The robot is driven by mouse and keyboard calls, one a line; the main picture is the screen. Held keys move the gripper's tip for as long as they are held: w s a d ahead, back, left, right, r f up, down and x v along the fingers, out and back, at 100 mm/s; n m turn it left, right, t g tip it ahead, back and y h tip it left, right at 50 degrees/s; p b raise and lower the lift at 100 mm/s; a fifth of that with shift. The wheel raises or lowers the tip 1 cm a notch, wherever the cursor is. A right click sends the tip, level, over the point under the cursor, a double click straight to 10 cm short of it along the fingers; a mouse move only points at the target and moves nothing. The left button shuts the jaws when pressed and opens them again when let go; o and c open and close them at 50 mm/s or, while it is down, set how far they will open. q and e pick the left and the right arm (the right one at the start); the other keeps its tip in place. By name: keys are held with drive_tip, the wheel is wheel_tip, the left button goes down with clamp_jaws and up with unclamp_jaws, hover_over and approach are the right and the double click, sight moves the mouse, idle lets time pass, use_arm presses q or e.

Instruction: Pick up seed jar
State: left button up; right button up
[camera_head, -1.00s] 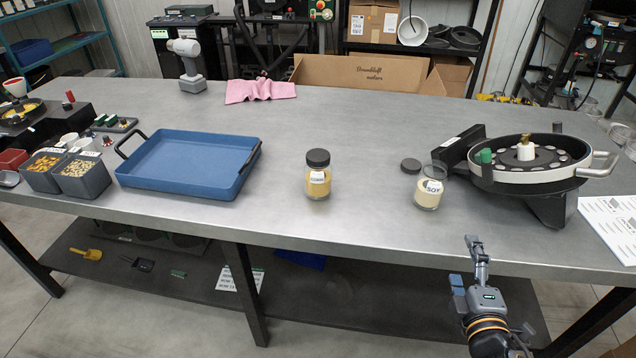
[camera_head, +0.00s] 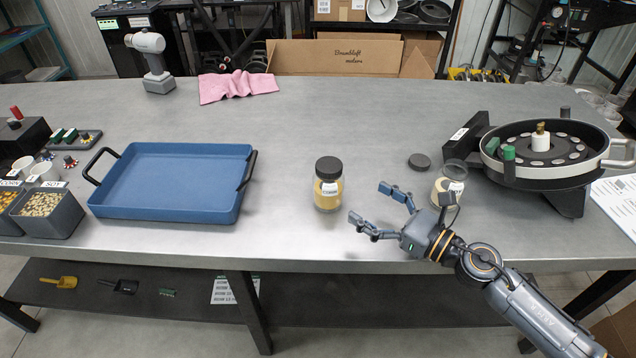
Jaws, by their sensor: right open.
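A capped seed jar (camera_head: 328,185) with a black lid and yellow contents stands upright near the middle of the table; its label seems to read CORN. A second jar (camera_head: 446,191), open and with pale contents, stands to the right, partly hidden behind my right gripper; its black lid (camera_head: 419,161) lies on the table beside it. My right gripper (camera_head: 373,207) is open and empty, to the right of the capped jar, with its fingers pointing left toward it and apart from it. My left gripper is not in view.
A blue tray (camera_head: 172,211) lies left of the capped jar. The round seed meter (camera_head: 545,177) stands at the right. Seed bins (camera_head: 50,226) are at the left edge. The table behind the capped jar is clear.

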sight(341, 185)
drive_tip(key=x, duration=0.1)
drive_tip(key=p+x, duration=0.1)
drive_tip(key=x, duration=0.1)
drive_tip(key=shift+r, duration=0.35)
drive_tip(key=x, duration=0.3)
drive_tip(key=shift+f, duration=0.2)
drive_tip(key=shift+w+a, duration=0.1)
drive_tip(key=shift+a, duration=0.05)
drive_tip(key=shift+w+a+p, duration=0.4)
drive_tip(key=shift+a+p, duration=0.15)
drive_tip(key=x, duration=0.4)
drive_tip(key=shift+f+p, duration=0.25)
drive_tip(key=shift+p, duration=0.05)
drive_tip(key=shift+d, duration=0.1)
drive_tip(key=shift+c, duration=1)
drive_tip(key=c, duration=0.4)
drive_tip(key=shift+r, duration=0.1)
drive_tip(key=c, duration=0.9)
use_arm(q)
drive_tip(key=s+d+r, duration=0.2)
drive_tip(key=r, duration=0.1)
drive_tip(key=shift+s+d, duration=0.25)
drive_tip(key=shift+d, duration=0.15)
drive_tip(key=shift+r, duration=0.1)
use_arm(e)
drive_tip(key=shift+r, duration=0.1)
